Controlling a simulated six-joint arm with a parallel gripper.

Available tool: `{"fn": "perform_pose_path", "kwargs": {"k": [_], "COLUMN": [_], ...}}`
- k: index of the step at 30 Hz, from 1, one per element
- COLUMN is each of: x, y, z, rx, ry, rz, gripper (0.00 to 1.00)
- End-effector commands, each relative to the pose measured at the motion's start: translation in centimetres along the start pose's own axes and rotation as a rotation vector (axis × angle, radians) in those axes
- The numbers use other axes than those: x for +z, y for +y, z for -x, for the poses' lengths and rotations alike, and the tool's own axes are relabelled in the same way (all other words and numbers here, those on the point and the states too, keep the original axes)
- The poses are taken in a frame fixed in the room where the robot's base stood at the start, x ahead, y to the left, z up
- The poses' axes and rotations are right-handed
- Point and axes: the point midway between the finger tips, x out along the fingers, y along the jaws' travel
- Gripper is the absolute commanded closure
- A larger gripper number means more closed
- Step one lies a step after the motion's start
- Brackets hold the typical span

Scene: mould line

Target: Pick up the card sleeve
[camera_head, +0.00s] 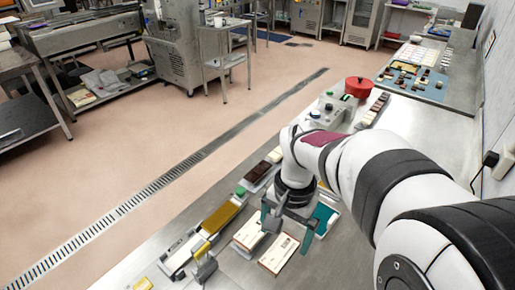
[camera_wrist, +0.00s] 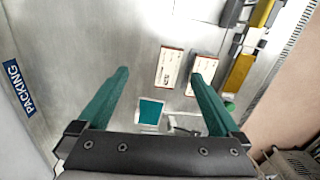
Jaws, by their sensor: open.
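Two flat cream pieces with brown ends and dark print, which look like card sleeves, lie side by side on the steel bench. One card sleeve (camera_head: 279,254) also shows in the wrist view (camera_wrist: 170,66). The other cream piece (camera_head: 250,232) is partly behind the right finger in the wrist view (camera_wrist: 203,68). I cannot tell which one the task means. My gripper (camera_wrist: 159,75) is open and empty, with teal fingers apart above the bench. In the head view my gripper (camera_head: 287,226) hangs close to the cream pieces.
A teal square in a pale frame (camera_wrist: 150,112) lies near the sleeves. A yellow-topped holder (camera_head: 220,217) stands left of them. A PACKING label (camera_wrist: 18,88) is on the bench. A red pot (camera_head: 358,87) stands farther back. Bare steel lies left of the sleeves in the wrist view.

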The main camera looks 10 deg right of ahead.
Motion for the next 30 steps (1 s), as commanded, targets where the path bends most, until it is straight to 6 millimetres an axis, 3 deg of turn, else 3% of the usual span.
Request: {"fn": "perform_pose_path", "kwargs": {"k": [1, 3, 6, 11, 18, 30], "x": [-2.3, -4.7, -6.3, -6.5, -6.6, -7.0], "y": [-1.2, -2.5, -3.4, -3.4, -3.1, -3.0], "z": [-1.4, -3.0, -4.2, -5.1, -11.8, -18.7], "rx": [0.014, 0.022, 0.026, 0.028, 0.031, 0.028], "ry": [0.005, 0.02, 0.031, 0.031, 0.028, 0.03], "rz": [-0.028, -0.063, -0.087, -0.09, -0.089, -0.088], "gripper": [0.0, 0.0, 0.0, 0.0, 0.0, 0.0]}}
